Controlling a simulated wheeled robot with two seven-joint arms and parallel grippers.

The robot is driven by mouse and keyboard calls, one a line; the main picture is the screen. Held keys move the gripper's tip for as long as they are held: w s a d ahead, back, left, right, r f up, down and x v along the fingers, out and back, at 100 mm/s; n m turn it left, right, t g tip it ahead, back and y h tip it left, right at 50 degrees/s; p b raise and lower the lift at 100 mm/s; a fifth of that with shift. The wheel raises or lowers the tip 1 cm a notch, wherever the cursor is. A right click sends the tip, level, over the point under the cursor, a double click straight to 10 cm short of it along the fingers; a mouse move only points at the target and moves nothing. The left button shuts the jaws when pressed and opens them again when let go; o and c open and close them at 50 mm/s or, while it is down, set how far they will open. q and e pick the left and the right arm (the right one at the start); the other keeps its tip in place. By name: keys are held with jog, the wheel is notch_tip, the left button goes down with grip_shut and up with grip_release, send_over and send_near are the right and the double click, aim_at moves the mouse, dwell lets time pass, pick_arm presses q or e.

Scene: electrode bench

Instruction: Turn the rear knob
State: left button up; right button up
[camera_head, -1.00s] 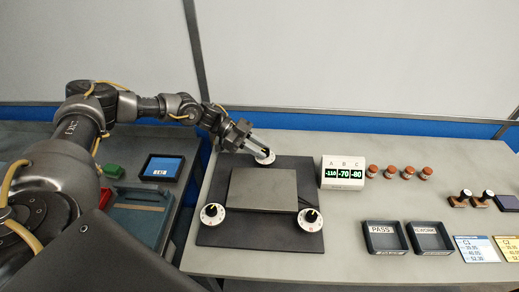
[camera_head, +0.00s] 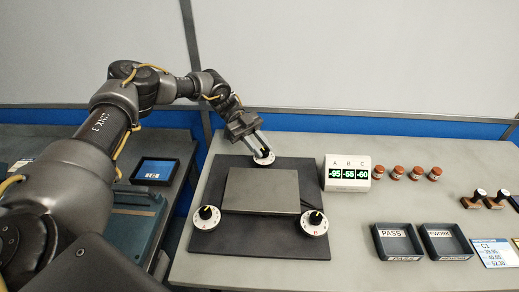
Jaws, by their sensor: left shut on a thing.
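The rear knob (camera_head: 264,158) is a black knob on a white round dial at the back edge of a dark base plate (camera_head: 225,244). My left gripper (camera_head: 262,152) reaches it from behind and above, with its fingers shut on the knob. The fingers hide part of the knob and dial. Two similar knobs sit at the front corners, a left one (camera_head: 207,217) and a right one (camera_head: 314,222). A display box (camera_head: 347,173) marked A, B, C reads -95, -55, -60. My right gripper is not in view.
A raised grey block (camera_head: 262,190) sits mid-plate. Right of the display stand several brown-capped jars (camera_head: 397,172). Trays marked PASS (camera_head: 396,241) and REWORK (camera_head: 446,241) lie in front. Dark-handled stamps (camera_head: 475,198) and a small screen (camera_head: 156,171) are farther out.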

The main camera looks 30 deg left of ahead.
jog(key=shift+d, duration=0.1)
pick_arm(q)
jog(key=o, duration=1)
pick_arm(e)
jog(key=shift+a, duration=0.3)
pick_arm(q)
jog(key=shift+w+a, duration=0.15)
jog(key=shift+a, duration=0.1)
jog(key=b+v, duration=0.2)
jog(key=v, duration=0.5)
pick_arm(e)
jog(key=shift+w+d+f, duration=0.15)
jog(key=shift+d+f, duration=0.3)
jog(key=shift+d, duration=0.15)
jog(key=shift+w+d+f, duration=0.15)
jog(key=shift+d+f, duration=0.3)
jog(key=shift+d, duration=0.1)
pick_arm(q)
jog(key=shift+r, duration=0.1)
